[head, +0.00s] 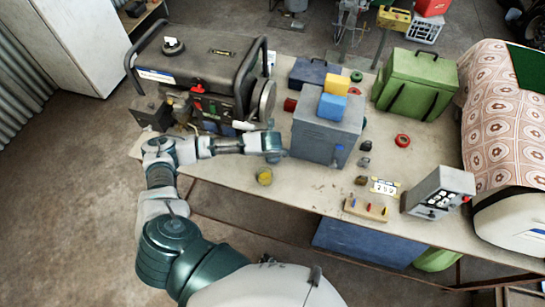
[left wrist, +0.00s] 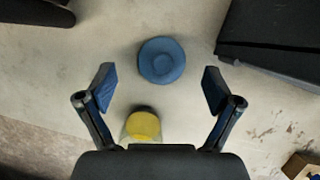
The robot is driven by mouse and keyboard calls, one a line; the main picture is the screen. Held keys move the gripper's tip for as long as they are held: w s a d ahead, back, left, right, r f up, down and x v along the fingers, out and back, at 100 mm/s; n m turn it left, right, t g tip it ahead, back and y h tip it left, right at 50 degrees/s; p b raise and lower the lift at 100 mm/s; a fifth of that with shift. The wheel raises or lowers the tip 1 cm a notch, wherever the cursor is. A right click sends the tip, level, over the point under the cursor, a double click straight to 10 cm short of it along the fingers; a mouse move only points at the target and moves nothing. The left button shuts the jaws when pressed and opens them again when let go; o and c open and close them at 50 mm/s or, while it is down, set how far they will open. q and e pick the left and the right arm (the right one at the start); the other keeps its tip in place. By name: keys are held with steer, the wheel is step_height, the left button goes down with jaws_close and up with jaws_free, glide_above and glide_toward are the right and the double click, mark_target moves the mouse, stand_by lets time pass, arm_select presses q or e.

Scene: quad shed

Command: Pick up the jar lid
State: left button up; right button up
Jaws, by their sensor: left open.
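A round blue lid (left wrist: 161,60) with a raised centre lies flat on the pale tabletop in the left wrist view. My left gripper (left wrist: 159,86) is open and empty above the table, its two fingers apart to either side and the lid just beyond the tips. A small clear jar with yellow in it (left wrist: 142,126) stands near the gripper's base. In the head view my left gripper (head: 274,148) hangs over the table behind the yellow jar (head: 264,176); the blue lid cannot be made out there. My right gripper is not in view.
A grey box (head: 322,138) with blue and yellow blocks stands right of my gripper. A black generator (head: 200,75) stands left and behind. A red ring (head: 402,141), a peg board (head: 366,209) and a grey switch box (head: 440,190) are farther right. The table front is mostly clear.

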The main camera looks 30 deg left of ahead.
arm_select(q)
steer(key=x, duration=0.3)
steer(key=shift+w+a+f, duration=0.1)
steer(key=shift+w+f, duration=0.15)
steer(key=shift+w, duration=0.05)
steer(key=c, duration=0.8)
steer(key=shift+r, duration=0.15)
steer(key=shift+c, duration=0.2)
